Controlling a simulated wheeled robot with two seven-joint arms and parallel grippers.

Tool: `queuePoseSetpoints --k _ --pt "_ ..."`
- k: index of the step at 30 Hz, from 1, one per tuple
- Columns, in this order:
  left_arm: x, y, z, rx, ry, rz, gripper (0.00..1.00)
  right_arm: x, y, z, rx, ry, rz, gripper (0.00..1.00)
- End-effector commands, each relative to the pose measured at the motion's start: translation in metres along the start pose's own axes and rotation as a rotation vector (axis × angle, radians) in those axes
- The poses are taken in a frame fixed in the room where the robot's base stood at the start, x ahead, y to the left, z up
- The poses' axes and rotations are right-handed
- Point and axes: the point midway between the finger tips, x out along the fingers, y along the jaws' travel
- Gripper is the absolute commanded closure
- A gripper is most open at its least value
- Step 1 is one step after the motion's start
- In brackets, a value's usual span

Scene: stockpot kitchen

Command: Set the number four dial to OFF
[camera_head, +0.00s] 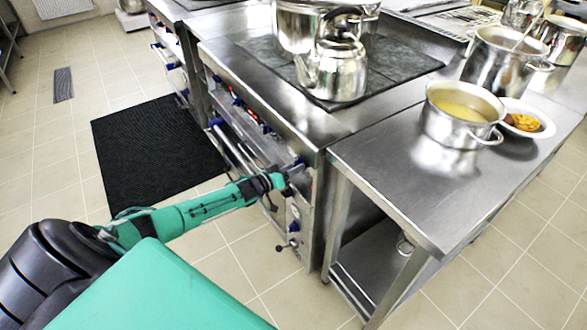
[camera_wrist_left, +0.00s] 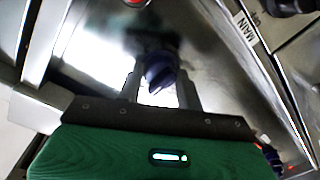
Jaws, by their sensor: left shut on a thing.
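My left gripper (camera_head: 292,172) reaches from the left to the front panel of the steel range, near its right end. In the left wrist view my left gripper (camera_wrist_left: 160,88) has its two fingers on either side of a dark blue dial (camera_wrist_left: 162,70), shut on it. In the head view a small blue part of the dial (camera_head: 300,161) shows at the fingertips. Its number and pointer mark cannot be read. Other blue dials (camera_head: 216,122) line the front panel farther left. My right gripper is not in view.
A kettle (camera_head: 338,70) and a large pot stand on the range top. A steel table (camera_head: 400,165) adjoins the range on the right, with a pot of soup (camera_head: 462,112) and a plate of food. A black mat (camera_head: 155,150) lies on the floor.

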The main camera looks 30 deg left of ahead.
Motion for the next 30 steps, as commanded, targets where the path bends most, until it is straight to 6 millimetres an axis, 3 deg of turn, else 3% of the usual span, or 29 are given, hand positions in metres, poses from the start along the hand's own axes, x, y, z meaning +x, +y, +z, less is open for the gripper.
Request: queuePoseSetpoints --k 19,20,23,30 --pt "-0.0004 -0.0004 0.0008 -0.055 -0.005 -0.001 0.86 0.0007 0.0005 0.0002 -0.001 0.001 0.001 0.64" --pt "-0.0004 -0.0004 0.0007 -0.055 -0.005 -0.001 0.61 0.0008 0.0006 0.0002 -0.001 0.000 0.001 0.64" --pt "-0.0003 -0.0002 0.0007 -0.055 -0.005 -0.001 0.42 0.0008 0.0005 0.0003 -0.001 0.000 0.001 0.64" --pt "-0.0001 0.0000 0.0003 -0.054 -0.004 0.000 0.41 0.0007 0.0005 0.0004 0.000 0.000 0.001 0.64"
